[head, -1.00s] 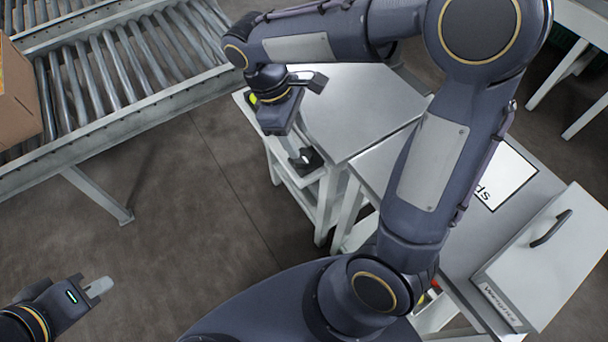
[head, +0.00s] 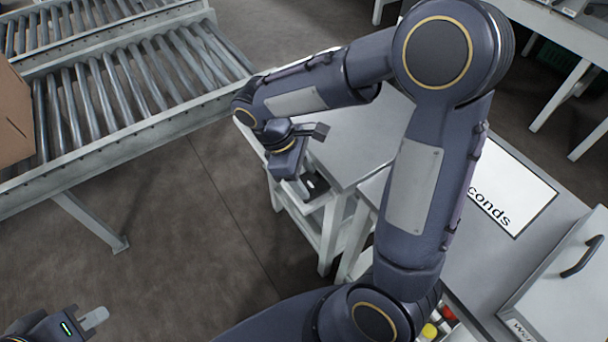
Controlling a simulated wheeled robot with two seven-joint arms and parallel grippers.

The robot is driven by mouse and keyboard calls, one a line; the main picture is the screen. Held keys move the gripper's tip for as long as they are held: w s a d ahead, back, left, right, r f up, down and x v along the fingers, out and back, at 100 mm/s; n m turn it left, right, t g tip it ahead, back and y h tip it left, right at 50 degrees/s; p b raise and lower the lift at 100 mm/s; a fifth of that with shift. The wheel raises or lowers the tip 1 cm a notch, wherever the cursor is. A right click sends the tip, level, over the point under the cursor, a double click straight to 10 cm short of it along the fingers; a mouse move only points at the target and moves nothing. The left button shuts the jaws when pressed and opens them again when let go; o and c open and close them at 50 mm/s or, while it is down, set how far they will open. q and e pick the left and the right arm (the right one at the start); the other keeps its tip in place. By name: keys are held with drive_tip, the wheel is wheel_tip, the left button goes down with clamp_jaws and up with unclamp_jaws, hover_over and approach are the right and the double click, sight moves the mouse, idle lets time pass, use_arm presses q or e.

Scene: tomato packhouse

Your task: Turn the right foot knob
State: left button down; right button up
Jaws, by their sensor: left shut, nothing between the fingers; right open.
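My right gripper (head: 298,184) hangs from the folded arm at the near left edge of a grey-topped white stand (head: 345,135). I cannot make out a foot knob clearly. My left gripper (head: 94,318) is at the bottom left, shut and empty, over the floor.
A roller conveyor (head: 120,95) with a cardboard box (head: 12,115) runs across the upper left. A bench with a sign ending in "conds" (head: 505,190) and a grey box with a black handle (head: 570,270) are at the right. The floor in the middle left is clear.

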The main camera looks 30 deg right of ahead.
drive_tip(key=c, duration=0.7)
drive_tip(key=shift+r, duration=0.1)
drive_tip(key=shift+r+n+t+p, duration=0.1)
drive_tip(key=shift+n+t+p, duration=0.2)
drive_tip(key=shift+n+p, duration=0.45)
drive_tip(key=shift+s+a+n+t+h+p, duration=0.1)
drive_tip(key=shift+n+t+h+p, duration=0.2)
drive_tip(key=shift+n+p, duration=0.7)
drive_tip(key=n+t, duration=0.1)
drive_tip(key=n, duration=0.1)
drive_tip(key=shift+n+p, duration=0.3)
drive_tip(key=shift+n, duration=0.05)
drive_tip(key=shift+s+n+t+p, duration=0.1)
drive_tip(key=shift+n+t+p, duration=0.35)
drive_tip(key=shift+n, duration=0.75)
